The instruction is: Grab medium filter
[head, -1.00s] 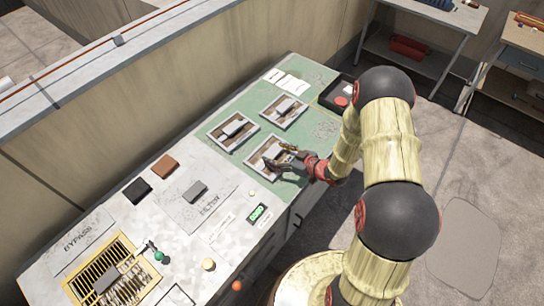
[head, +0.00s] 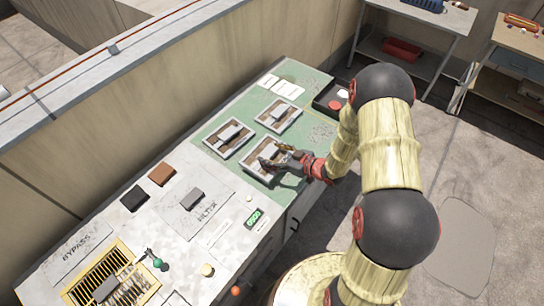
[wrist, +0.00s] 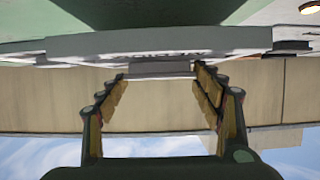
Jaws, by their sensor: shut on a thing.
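Three pale-framed filters with brown inner parts and grey handle blocks are on the green mat (head: 310,132): a left one (head: 228,137), a back one (head: 278,115) and a near one (head: 257,172). In the wrist view my fingers (wrist: 160,85) are on either side of the handle (wrist: 160,68), with the filter's pale frame (wrist: 150,43) beyond. I cannot tell whether the frame is clear of the mat.
White cards (head: 284,86) and a black tray (head: 328,98) lie at the back. To the left are brown (head: 162,173) and black (head: 134,197) blocks, a FILTER plate (head: 185,215), a green display (head: 255,217) and a yellow grate (head: 95,270). A wall runs behind the bench.

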